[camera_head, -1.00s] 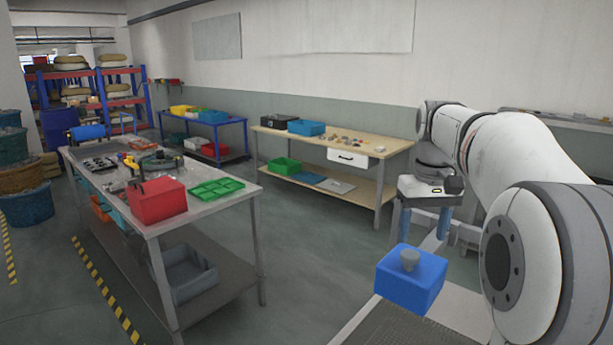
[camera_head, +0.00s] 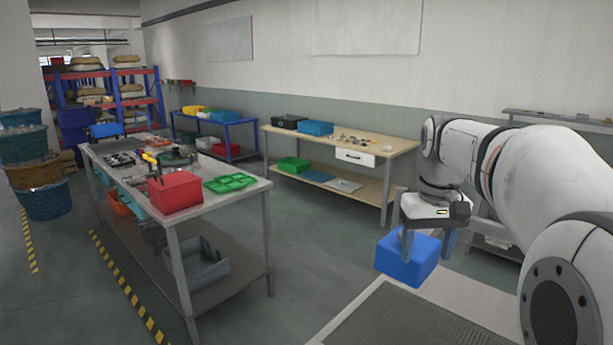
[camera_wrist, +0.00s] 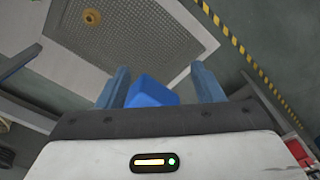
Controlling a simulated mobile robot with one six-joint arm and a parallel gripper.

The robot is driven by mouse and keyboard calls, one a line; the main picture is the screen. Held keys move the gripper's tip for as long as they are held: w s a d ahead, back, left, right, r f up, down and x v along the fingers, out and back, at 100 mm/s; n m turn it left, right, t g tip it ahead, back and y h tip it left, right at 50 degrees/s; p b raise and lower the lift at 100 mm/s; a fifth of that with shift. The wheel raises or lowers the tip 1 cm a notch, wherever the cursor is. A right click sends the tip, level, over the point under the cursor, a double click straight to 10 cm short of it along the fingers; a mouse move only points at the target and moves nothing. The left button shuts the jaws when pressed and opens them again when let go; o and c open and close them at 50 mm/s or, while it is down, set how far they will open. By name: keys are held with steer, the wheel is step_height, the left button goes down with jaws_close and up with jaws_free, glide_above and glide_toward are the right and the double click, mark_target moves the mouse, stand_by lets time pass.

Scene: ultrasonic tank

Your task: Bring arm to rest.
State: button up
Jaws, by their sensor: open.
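My gripper (camera_head: 428,243) hangs fingers-down at the right in the head view. Its blue fingers are apart. A blue box (camera_head: 397,268) shows at the gripper's fingers, partly covered by them; whether they touch it I cannot tell. In the wrist view my gripper (camera_wrist: 162,84) has its two fingers spread, and the blue box (camera_wrist: 150,92) appears between them with floor and grey surface visible on both sides. The box's grey knob is not visible now. My white arm fills the right edge of the head view.
A grey mesh-topped surface with a pale rim (camera_head: 345,322) lies in front, below my gripper. A metal workbench (camera_head: 240,196) with a red bin (camera_head: 175,191) and green tray (camera_head: 229,183) stands left. A wooden bench (camera_head: 385,150) stands behind. Floor between is clear.

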steer(key=s+a+f+t, duration=0.1)
steer(key=s+a+f, duration=0.2)
steer(key=s+f, duration=0.3)
steer(key=s+a+f+t, duration=0.1)
steer(key=s+a+f, duration=0.3)
steer(key=s, duration=0.8)
step_height(320, 180, down, 2)
steer(key=shift+a+f+t, duration=0.15)
steer(key=shift+t, duration=0.25)
steer(key=shift+s, duration=0.1)
